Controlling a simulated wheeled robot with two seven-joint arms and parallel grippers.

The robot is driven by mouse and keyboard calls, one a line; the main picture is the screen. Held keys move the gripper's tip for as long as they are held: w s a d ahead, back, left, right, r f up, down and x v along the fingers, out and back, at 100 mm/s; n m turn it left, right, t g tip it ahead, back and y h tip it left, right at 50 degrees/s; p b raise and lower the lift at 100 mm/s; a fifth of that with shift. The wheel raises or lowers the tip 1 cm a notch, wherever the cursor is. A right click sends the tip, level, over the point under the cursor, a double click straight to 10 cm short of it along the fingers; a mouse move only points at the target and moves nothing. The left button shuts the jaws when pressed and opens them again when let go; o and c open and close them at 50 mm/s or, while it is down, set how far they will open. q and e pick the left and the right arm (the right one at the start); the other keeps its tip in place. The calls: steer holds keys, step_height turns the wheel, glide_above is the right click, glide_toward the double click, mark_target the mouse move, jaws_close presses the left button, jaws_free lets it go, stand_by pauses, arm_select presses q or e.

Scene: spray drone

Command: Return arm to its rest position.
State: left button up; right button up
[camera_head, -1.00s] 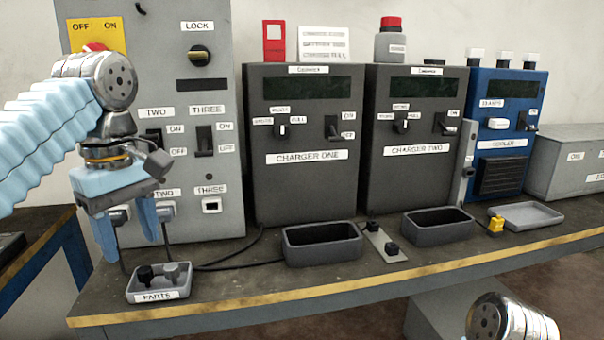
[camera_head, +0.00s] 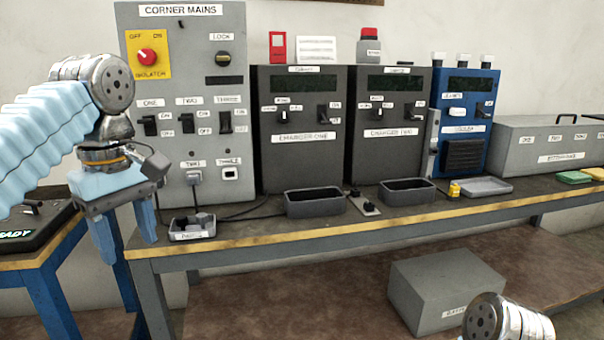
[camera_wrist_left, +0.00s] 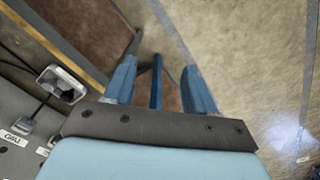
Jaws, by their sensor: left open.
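My left gripper (camera_head: 131,250) hangs pointing down in front of the bench's left end, in the head view. Its two light blue fingers are apart with nothing between them. In the left wrist view the gripper (camera_wrist_left: 160,66) is also open and empty, above the floor beside the bench edge. My left arm comes in from the left, bent at a metal joint. Part of my right arm shows at the lower right, but its gripper is out of view.
The bench (camera_head: 420,216) carries the corner mains panel (camera_head: 200,85), charger one (camera_head: 300,160), charger two (camera_head: 392,155), a blue cooler (camera_head: 464,130) and trays. The parts tray (camera_head: 192,235) is right of my gripper.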

arm_select(q)
steer(key=w+d+f+m, duration=0.25)
steer(key=w+f, duration=0.25)
steer(key=f, duration=0.3)
steer(key=w+d+f+m, duration=0.1)
steer(key=w+d+f, duration=0.2)
steer(key=w+f, duration=0.35)
steer(key=d+f+m+h, duration=0.2)
steer(key=d+f+m, duration=0.15)
steer(key=f, duration=1.65)
steer(key=s+d+f+m+h, duration=0.15)
steer(key=s+f, duration=0.25)
steer(key=f, duration=0.4)
steer(key=s+d+f, duration=0.2)
steer(key=s+f, duration=0.2)
steer(key=f, duration=0.4)
steer(key=s+d+f+m+h, duration=0.1)
steer(key=s+d+f, duration=0.1)
steer(key=s+f, duration=0.95)
steer(key=s, duration=0.1)
steer(key=shift+s+a+t, duration=0.15)
steer(key=shift+s+t, duration=0.1)
steer(key=shift+t, duration=0.05)
steer(key=shift+m, duration=0.25)
